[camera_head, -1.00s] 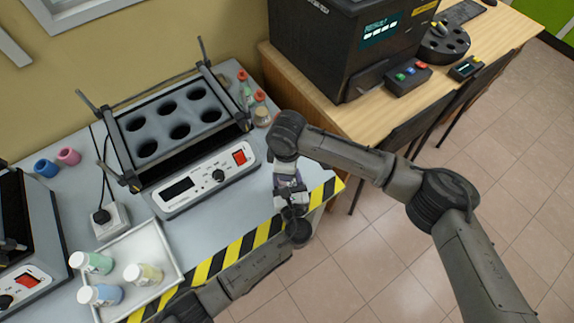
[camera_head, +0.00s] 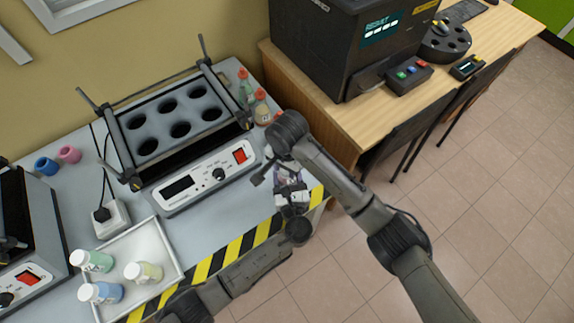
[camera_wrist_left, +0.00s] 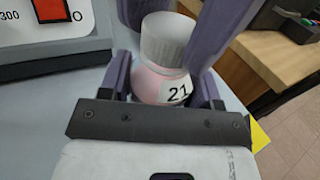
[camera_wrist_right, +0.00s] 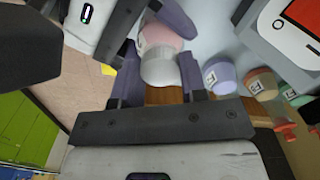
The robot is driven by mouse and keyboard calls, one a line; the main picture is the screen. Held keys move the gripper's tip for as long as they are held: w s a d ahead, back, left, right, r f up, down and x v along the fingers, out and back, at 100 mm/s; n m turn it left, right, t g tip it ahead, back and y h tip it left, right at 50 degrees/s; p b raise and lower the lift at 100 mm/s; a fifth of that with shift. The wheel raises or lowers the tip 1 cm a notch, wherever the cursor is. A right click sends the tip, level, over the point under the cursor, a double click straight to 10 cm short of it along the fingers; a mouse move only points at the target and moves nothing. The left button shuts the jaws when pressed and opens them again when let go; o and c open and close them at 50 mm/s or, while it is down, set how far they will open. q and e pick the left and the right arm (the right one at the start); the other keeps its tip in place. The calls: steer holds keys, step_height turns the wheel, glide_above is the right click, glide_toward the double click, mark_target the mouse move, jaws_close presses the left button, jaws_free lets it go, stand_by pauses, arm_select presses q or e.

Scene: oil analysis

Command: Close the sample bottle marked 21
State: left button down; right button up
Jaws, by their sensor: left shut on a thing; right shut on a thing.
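The sample bottle marked 21 (camera_wrist_left: 178,93) has pink contents and stands upright in the left wrist view, with a white cap (camera_wrist_left: 165,38) on its neck. My left gripper (camera_wrist_left: 160,85) is shut around the bottle's body. My right gripper (camera_wrist_right: 162,78) is shut on the cap, its purple fingers on either side of it in the right wrist view. The cap sits on the bottle mouth; I cannot tell how tight it is. In the head view both grippers meet near the striped bench edge, and they mostly hide the bottle.
A heating block (camera_head: 190,180) with empty wells stands left of the grippers. Several bottles with red-orange tops (camera_head: 262,105) stand behind. A white tray (camera_head: 160,235) holds three bottles at lower left. A wooden desk (camera_head: 350,125) with a black analyser (camera_head: 335,60) is at right.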

steer(key=m, duration=0.5)
steer(key=shift+a+m, duration=0.2)
steer(key=shift+m, duration=0.1)
steer(key=m, duration=0.5)
steer(key=shift+m, duration=0.4)
steer(key=m, duration=0.4)
steer(key=shift+d, duration=0.1)
steer(key=m, duration=0.4)
steer(key=shift+w+d+m, duration=0.1)
steer(key=shift+m, duration=0.3)
steer(key=o, duration=1)
steer(key=shift+c, duration=0.2)
